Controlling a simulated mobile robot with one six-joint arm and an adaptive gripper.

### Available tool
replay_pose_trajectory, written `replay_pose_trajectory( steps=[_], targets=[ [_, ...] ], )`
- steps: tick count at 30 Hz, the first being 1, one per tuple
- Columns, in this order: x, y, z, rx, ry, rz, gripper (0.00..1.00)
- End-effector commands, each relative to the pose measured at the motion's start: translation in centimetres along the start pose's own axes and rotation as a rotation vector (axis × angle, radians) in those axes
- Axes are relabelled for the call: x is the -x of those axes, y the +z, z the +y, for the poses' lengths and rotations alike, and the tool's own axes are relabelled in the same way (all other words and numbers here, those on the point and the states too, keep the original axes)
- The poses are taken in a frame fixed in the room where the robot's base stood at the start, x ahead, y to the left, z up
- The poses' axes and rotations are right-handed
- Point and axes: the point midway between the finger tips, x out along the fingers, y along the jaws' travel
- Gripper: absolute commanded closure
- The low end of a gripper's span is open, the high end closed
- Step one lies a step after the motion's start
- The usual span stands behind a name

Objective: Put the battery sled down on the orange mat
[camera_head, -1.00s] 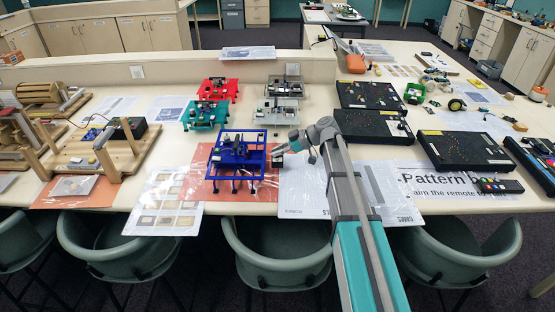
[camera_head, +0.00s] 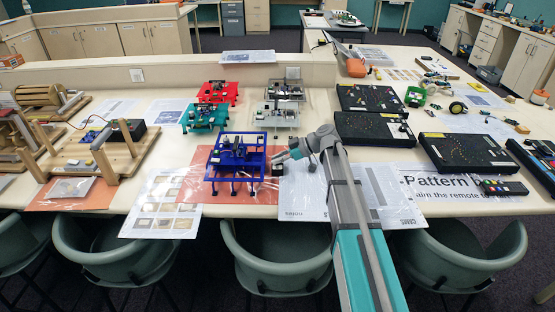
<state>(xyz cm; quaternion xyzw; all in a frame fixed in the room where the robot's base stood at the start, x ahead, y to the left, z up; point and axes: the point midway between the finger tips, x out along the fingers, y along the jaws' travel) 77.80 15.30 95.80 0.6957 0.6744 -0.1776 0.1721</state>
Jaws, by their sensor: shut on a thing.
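My gripper (camera_head: 284,158) reaches in from the lower right and is shut on a small dark block, which I take to be the battery sled (camera_head: 277,170). The block is at the right side of the orange mat (camera_head: 201,157), just right of the blue framed device (camera_head: 238,155) standing on that mat. I cannot tell whether the block touches the mat. The gripper fingers are small here and partly hide the block's top.
Red (camera_head: 217,91), teal (camera_head: 203,117) and grey devices stand behind. Black boards (camera_head: 465,152) lie to the right. A printed sheet (camera_head: 303,190) lies right of the mat. Another orange mat (camera_head: 45,198) is at far left. Chairs line the front edge.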

Motion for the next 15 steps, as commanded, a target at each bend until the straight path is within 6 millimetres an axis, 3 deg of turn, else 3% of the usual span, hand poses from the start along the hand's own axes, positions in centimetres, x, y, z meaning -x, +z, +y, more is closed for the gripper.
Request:
replay_pose_trajectory(
  steps=[4,5,10,15],
  targets=[
    [-0.21,0.38,0.0,0.0,0.0,0.0,1.0],
    [-0.17,0.31,0.0,0.0,0.0,0.0,0.8],
    [-0.15,0.28,-0.02,-0.001,0.0,0.0,0.49],
    [-0.15,0.29,-0.04,-0.001,0.0,-0.001,0.49]
  ],
)
